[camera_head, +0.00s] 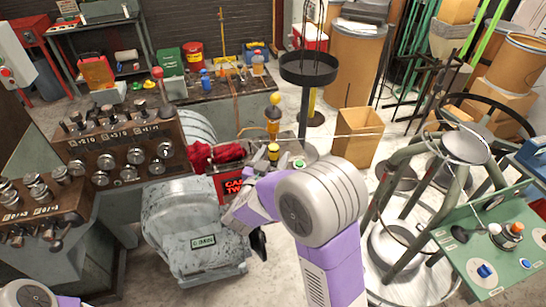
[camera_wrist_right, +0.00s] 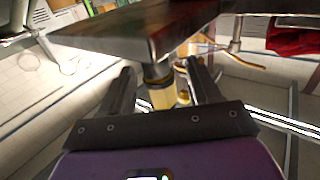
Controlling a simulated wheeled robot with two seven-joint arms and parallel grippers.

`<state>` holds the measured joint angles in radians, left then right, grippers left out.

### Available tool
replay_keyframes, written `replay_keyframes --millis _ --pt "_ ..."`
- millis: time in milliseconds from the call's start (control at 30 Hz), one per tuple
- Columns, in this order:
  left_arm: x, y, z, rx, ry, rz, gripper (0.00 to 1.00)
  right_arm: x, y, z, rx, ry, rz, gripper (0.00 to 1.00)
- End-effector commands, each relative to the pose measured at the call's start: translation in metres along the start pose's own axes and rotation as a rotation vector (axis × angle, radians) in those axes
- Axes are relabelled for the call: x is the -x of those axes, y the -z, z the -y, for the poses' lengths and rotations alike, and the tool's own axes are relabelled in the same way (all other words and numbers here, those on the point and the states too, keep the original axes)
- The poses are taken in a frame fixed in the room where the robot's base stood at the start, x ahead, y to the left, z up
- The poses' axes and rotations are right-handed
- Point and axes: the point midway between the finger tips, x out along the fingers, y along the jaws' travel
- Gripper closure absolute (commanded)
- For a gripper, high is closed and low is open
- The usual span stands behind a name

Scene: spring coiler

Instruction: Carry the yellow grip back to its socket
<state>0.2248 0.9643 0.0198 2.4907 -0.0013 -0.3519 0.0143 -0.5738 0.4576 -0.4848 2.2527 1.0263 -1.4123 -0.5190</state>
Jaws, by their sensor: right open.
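In the right wrist view, a yellow cylinder, apparently the yellow grip (camera_wrist_right: 163,94), stands between the two dark fingers of my right gripper (camera_wrist_right: 163,80). The fingers are spread, with a gap on each side of it. A dark collar tops it, under the edge of a metal plate (camera_wrist_right: 135,30). My right fingertips are mostly hidden there. I cannot make out the socket. My left gripper is out of view; only part of that arm shows at bottom left.
A grey machine housing (camera_head: 195,228) is in front. A yellow-topped post (camera_head: 273,113) rises behind. A green-topped bench (camera_head: 490,245) and round metal frame stand at right.

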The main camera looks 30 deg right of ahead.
Motion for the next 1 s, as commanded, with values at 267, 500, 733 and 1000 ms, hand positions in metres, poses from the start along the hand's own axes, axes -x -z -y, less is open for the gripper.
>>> replay_keyframes --millis 267,500,733,1000 --pt "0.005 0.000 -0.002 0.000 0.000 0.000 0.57 0.033 0.004 0.001 0.001 0.005 0.001 0.38" --pt "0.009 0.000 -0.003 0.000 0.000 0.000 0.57 0.086 0.004 0.002 0.001 0.006 0.000 0.38" --pt "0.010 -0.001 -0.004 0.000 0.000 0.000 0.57 0.115 0.004 0.001 0.000 0.003 0.000 0.38" --pt "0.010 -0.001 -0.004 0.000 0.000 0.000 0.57 0.115 -0.009 0.006 0.008 0.034 0.027 0.38"
